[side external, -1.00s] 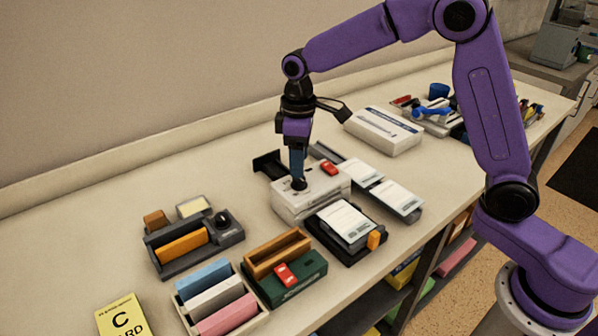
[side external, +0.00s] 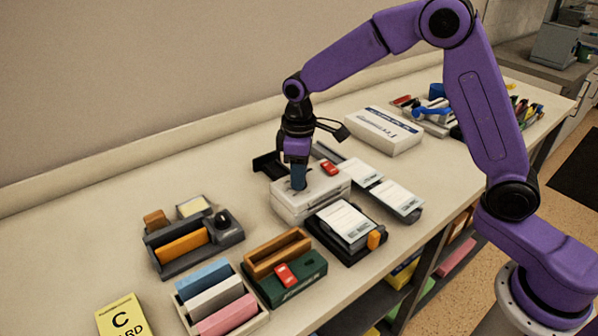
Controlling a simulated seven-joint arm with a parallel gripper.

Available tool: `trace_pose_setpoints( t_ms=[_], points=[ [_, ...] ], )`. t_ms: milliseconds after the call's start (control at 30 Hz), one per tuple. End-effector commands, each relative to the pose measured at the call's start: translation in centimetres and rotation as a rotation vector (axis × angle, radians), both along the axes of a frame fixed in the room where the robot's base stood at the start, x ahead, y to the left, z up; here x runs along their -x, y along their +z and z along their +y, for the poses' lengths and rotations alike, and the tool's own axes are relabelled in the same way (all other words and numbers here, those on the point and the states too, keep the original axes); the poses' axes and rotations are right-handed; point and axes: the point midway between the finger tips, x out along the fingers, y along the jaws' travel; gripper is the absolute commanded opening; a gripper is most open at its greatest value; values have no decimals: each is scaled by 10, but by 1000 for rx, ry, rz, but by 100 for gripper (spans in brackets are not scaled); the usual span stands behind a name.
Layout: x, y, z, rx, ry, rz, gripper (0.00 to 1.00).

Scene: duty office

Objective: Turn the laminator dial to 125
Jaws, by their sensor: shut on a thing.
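The laminator (side external: 312,199) is a pale grey-white box on the counter with a red part (side external: 330,168) on its top. My gripper (side external: 299,186) points straight down at the left part of its top. It is shut on the laminator dial, a small dark piece mostly hidden by the fingers. The dial's number marks are too small to read, so I cannot tell its setting.
A black tray with white cards (side external: 346,225) stands right in front of the laminator. A green box with a wooden tray (side external: 310,272) is nearer the camera. A grey holder with an orange block (side external: 170,258) sits left. A white carton (side external: 384,131) lies behind.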

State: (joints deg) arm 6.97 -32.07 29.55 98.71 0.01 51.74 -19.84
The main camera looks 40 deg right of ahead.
Motion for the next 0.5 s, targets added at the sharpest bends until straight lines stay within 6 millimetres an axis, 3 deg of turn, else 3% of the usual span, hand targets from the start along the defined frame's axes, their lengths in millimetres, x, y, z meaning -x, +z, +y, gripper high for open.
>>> trace_pose_setpoints(
  t_ms=[267,500],
  points=[
    [0,1,0,-1,-61,-1,1],
    [0,1,0,0,-225,0,1]
  ],
)
